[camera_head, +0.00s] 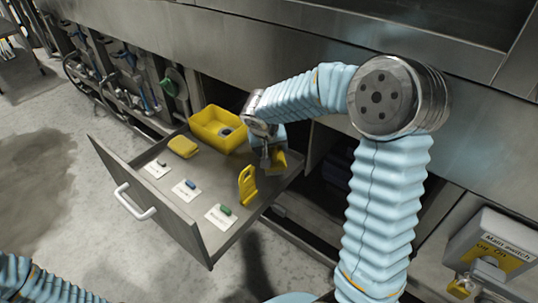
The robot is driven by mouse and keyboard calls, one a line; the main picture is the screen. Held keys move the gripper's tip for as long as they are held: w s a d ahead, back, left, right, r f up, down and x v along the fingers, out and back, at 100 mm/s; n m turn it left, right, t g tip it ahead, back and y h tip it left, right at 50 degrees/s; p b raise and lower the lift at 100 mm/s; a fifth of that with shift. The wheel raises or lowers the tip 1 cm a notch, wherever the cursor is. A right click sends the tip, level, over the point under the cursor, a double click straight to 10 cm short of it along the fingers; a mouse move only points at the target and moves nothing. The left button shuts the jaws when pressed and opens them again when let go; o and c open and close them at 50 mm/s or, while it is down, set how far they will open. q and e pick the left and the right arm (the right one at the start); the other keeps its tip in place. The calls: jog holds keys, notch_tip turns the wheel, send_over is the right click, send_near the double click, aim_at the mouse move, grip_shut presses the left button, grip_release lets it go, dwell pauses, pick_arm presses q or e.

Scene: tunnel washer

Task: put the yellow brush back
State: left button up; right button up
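An open grey drawer (130,180) holds several yellow things. A flat yellow block (183,146) lies towards its left. An upright yellow piece with an opening in it (247,186) stands near the right side. Another yellow piece (294,161) shows beside my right gripper (268,160). I cannot tell which of these is the brush. My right gripper is over the back right of the drawer, pointing down. Its fingers are small and partly hidden, so I cannot tell whether they are open or hold the yellow piece. My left gripper is out of view.
A yellow bin (205,134) with a dark item inside stands at the drawer's back. White cards with a dark, a blue (191,184) and a green piece (225,210) lie along the front. The drawer handle (135,208) sticks out. A main switch box (495,250) is at right.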

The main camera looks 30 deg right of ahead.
aim_at(269, 154)
jog(key=shift+w+f, duration=0.4)
jog(key=shift+f, duration=0.1)
jog(key=shift+w+a+f, duration=0.1)
jog(key=shift+f, duration=1.45)
jog(key=shift+f, duration=0.1)
jog(key=shift+f+b, duration=0.2)
jog(key=shift+b, duration=0.3)
jog(key=o, duration=1)
jog(key=shift+r, duration=0.1)
jog(key=shift+r+p, duration=0.45)
jog(key=v, duration=1.1)
jog(key=shift+a+r, duration=0.1)
jog(key=shift+r, duration=0.15)
